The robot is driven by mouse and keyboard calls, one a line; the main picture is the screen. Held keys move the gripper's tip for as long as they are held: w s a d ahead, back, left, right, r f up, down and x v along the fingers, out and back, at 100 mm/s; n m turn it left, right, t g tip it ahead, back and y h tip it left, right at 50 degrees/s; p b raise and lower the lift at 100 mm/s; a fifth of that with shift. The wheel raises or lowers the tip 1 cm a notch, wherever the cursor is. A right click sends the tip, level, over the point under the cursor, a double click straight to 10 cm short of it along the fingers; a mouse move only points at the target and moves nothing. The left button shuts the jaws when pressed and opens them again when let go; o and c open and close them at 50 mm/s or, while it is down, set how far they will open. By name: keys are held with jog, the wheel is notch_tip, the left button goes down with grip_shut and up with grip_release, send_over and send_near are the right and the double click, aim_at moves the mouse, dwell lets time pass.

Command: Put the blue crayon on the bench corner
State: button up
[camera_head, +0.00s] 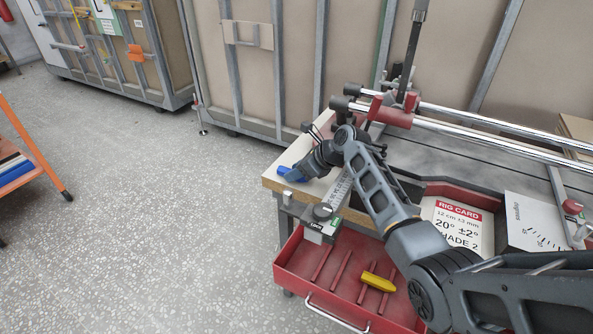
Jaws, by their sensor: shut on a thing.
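The blue crayon (287,172) is at the near left corner of the wooden bench top (273,182). My gripper (297,175) reaches over this corner from the right and is shut on the blue crayon. The crayon lies low, close to the bench surface. I cannot tell whether it touches the wood. My gripper hides its right end, and the fingertips are small and dark in this view.
A small grey device (322,222) sits at the bench's front edge beside a metal ruler (338,190). Rails and a rig card (455,225) are to the right.

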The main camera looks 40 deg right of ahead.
jog(key=o, duration=1)
jog(key=shift+o, duration=0.2)
jog(key=shift+r, duration=0.1)
jog(key=v, duration=1.2)
jog(key=shift+p, duration=0.3)
